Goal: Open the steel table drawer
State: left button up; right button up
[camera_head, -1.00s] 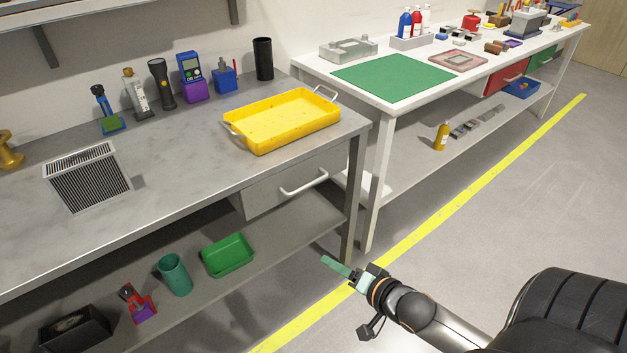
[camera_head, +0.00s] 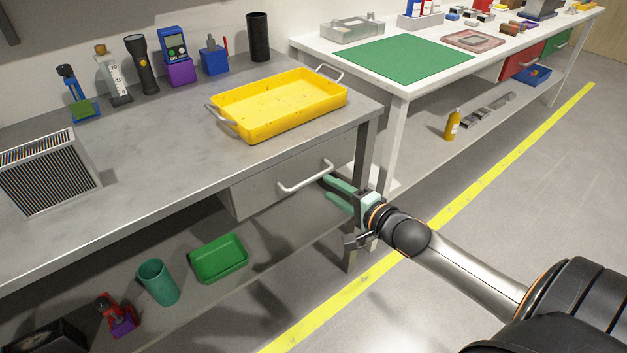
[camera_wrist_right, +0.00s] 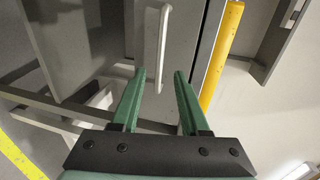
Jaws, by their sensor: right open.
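The steel table (camera_head: 150,170) has a grey drawer (camera_head: 262,190) under its top at the right end. The drawer looks closed. Its pale bar handle (camera_head: 306,178) runs along the front, and the handle also shows in the right wrist view (camera_wrist_right: 164,40), upright between the fingers' lines and beyond their tips. My right gripper (camera_head: 333,188) is open and empty, just right of the handle and apart from it. Its two green fingers show in the right wrist view (camera_wrist_right: 159,75). My left gripper is not in view.
A yellow tray (camera_head: 285,108) stands on the table above the drawer. A green bin (camera_head: 218,262) and a teal cup (camera_head: 158,284) stand on the shelf below. The table's right leg (camera_head: 362,160) is close to my right gripper. A white bench (camera_head: 400,95) stands to the right.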

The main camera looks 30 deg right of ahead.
aim_at(314, 176)
jog(key=b+x, duration=0.1)
jog(key=x, duration=0.6)
jog(key=shift+w+b, duration=0.1)
jog(key=shift+b, duration=0.2)
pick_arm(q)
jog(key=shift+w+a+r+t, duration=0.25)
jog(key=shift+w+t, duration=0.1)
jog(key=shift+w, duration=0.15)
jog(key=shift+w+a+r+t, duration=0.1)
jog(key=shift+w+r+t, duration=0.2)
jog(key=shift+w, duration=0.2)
pick_arm(e)
jog(key=shift+w+f, duration=0.1)
jog(key=shift+w, duration=0.15)
grip_shut()
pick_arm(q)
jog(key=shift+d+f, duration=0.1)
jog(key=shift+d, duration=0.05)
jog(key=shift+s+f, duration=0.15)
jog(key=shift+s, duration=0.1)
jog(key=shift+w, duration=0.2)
